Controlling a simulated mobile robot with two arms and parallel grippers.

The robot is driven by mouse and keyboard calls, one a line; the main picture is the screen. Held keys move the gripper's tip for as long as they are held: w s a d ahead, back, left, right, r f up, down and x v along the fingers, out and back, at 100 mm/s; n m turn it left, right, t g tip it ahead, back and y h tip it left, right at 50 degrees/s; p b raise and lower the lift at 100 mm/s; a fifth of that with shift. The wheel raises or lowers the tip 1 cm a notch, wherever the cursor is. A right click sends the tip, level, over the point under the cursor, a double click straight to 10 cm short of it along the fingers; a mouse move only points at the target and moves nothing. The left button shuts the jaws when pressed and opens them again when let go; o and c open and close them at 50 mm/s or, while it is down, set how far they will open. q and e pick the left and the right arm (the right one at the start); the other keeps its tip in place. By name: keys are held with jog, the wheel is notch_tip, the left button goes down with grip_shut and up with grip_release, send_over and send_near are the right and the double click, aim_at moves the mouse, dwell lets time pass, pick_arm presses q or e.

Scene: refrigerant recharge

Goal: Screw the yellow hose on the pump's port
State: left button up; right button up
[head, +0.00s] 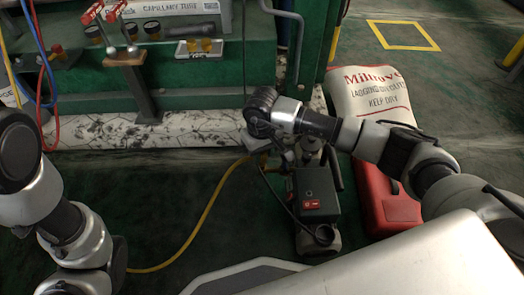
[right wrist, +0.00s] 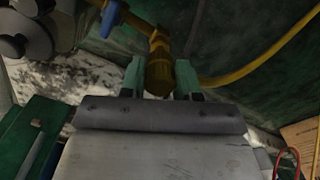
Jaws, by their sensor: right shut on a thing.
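The yellow hose (head: 205,215) runs over the dark green floor from the lower left up to my right gripper beside the pump (head: 312,195). In the right wrist view, my right gripper (right wrist: 160,80) is shut on the hose's brass-yellow end fitting (right wrist: 159,62). The hose (right wrist: 255,62) leads off to the upper right there. A blue lever (right wrist: 110,18) shows close to the fitting. In the head view my right wrist covers the fitting and the pump's port, so I cannot tell whether they touch. My left arm shows at the left, but its gripper is not visible.
A red case (head: 393,208) lies right of the pump, below a white sack (head: 370,92). A green bench (head: 190,72) with a white box (head: 175,8) stands behind. Blue and red hoses (head: 45,85) hang at the far left. Floor between my left arm and the pump is mostly clear.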

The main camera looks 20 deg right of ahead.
jog(key=shift+f+b, duration=0.8)
jog(key=shift+f, duration=0.2)
dwell(0.7)
jog(key=shift+r+m+p, duration=0.1)
jog(key=shift+m+p, duration=0.4)
jog(key=shift+m, duration=1.4)
jog(key=shift+m+p, duration=0.4)
jog(key=shift+m, duration=0.2)
jog(key=shift+m+p, duration=0.3)
jog(key=shift+m, duration=0.9)
